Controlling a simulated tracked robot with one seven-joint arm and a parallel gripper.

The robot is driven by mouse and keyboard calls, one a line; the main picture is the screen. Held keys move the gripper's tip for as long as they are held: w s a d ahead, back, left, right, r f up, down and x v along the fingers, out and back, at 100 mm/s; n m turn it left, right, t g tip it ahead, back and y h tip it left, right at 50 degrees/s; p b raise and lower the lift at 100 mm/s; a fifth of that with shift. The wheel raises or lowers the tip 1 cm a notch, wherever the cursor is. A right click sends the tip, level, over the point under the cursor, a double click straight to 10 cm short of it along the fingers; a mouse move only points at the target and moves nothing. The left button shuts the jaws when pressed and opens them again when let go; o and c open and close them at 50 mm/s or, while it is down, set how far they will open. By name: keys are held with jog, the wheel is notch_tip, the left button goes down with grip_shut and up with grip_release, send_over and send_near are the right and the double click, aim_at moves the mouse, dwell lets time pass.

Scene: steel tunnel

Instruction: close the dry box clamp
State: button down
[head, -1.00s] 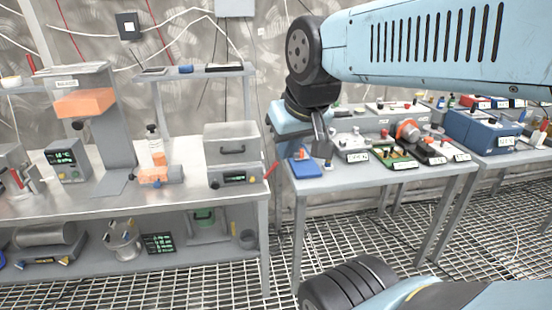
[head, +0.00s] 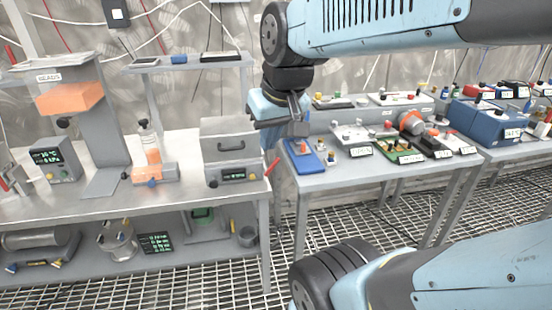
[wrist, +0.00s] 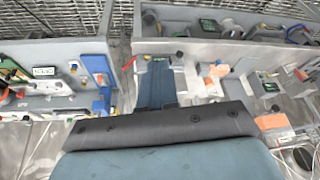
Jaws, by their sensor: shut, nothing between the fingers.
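The grey dry box (head: 228,150) with a dark handle and a small green display stands at the right end of the left bench. A red lever (head: 271,166), which looks like its clamp, sticks up at its right side. The same red lever shows small in the wrist view (wrist: 129,63). My gripper (head: 296,124) is shut and empty, above and to the right of the lever and apart from it in the picture. In the wrist view my gripper's housing covers the bottom, and the clamp's exact angle is too small to tell.
A blue tray (head: 305,159) sits at the left end of the right bench, below my gripper. Labelled devices and a blue box (head: 484,124) stand farther right. A narrow gap separates the benches. A beads hopper (head: 72,95) stands on the left bench.

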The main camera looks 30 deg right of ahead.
jog(key=w+d+f+m+g+y, duration=0.2)
jog(key=w+d+f+y, duration=0.1)
jog(key=w+f+y, duration=0.4)
jog(key=w+d+f+m+g+y, duration=0.15)
jog(key=w+d+f+y, duration=0.35)
jog(key=f, duration=0.5)
jog(key=w+d+f+m+t+y, duration=0.1)
jog(key=w+d+f+m+t, duration=0.2)
jog(key=d+f+m+t, duration=0.35)
jog(key=w+d+f+m+t, duration=0.3)
jog(key=d+f+t, duration=0.4)
jog(key=d+t, duration=0.35)
jog(key=x, duration=0.9)
jog(key=shift+d, duration=0.15)
jog(key=shift+d, duration=0.15)
